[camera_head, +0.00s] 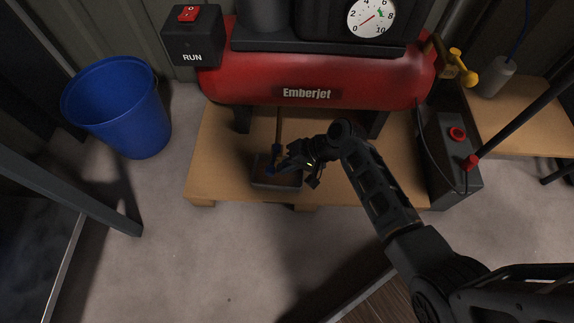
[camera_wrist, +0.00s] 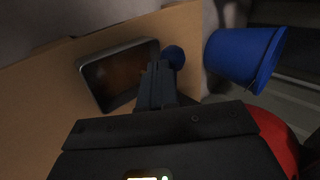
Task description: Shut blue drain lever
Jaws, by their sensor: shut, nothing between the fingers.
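The blue drain lever (camera_head: 270,169) is small and dark in the head view, below the red tank at the foot of a thin brass-coloured drain pipe (camera_head: 279,125). A round blue end, which looks like the lever's knob (camera_wrist: 174,56), shows beside my fingertips in the wrist view. My gripper (camera_head: 283,165) is shut and empty, close to the lever's right side; whether they touch I cannot tell. It also shows in the wrist view (camera_wrist: 157,75), fingers together. The lever's shaft and exact angle are partly hidden by the fingers.
A shallow metal tray (camera_head: 278,185) with a brownish inside sits under the drain on the wooden pallet (camera_head: 226,172). The red Emberjet tank (camera_head: 320,80) is just above my arm. A blue bucket (camera_head: 118,110) stands left; a dark box (camera_head: 448,165) stands right. Floor in front is mostly clear.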

